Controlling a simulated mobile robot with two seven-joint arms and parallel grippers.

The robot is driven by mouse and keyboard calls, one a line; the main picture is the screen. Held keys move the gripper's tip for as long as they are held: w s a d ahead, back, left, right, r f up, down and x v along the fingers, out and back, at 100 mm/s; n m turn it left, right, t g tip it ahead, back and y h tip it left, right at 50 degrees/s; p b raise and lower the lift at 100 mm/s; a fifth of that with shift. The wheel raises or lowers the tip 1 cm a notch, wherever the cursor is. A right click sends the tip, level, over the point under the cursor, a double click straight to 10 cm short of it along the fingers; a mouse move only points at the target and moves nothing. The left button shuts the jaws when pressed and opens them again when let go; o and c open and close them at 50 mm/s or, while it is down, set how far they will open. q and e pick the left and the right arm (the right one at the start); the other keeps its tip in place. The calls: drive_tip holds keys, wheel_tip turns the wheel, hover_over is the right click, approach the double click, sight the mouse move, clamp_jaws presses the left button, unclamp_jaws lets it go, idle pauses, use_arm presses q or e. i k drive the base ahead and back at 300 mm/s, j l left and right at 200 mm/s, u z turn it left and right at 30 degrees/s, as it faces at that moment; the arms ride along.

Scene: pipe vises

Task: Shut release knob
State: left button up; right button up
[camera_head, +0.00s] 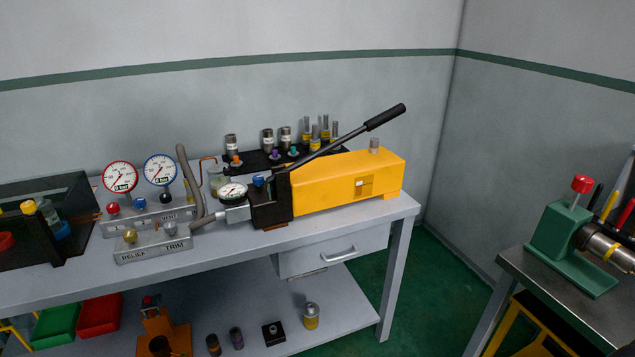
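A yellow hydraulic hand pump (330,187) with a black front block (271,203) stands on the grey bench. Its long lever (345,136) slants up to the right and ends in a black grip. A small blue knob (258,181) sits on top of the front block, beside a round gauge (232,193). I see no label on this knob and cannot tell if it is open or shut. Neither of my grippers is in view.
Left of the pump stand a vent manifold (172,214) with red and blue gauges, and a relief trim block (153,251). A hose (187,180) rises beside them. A black rack of fittings (262,158) stands behind. A green vise (556,240) is on the right-hand table.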

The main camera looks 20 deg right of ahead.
sight(258, 180)
drive_tip(key=i+l+u, duration=0.15)
drive_tip(key=l+u, duration=0.25)
drive_tip(key=i+l+u, duration=0.15)
drive_tip(key=u, duration=0.2)
drive_tip(key=l+u, duration=0.4)
drive_tip(key=i+l, duration=0.05)
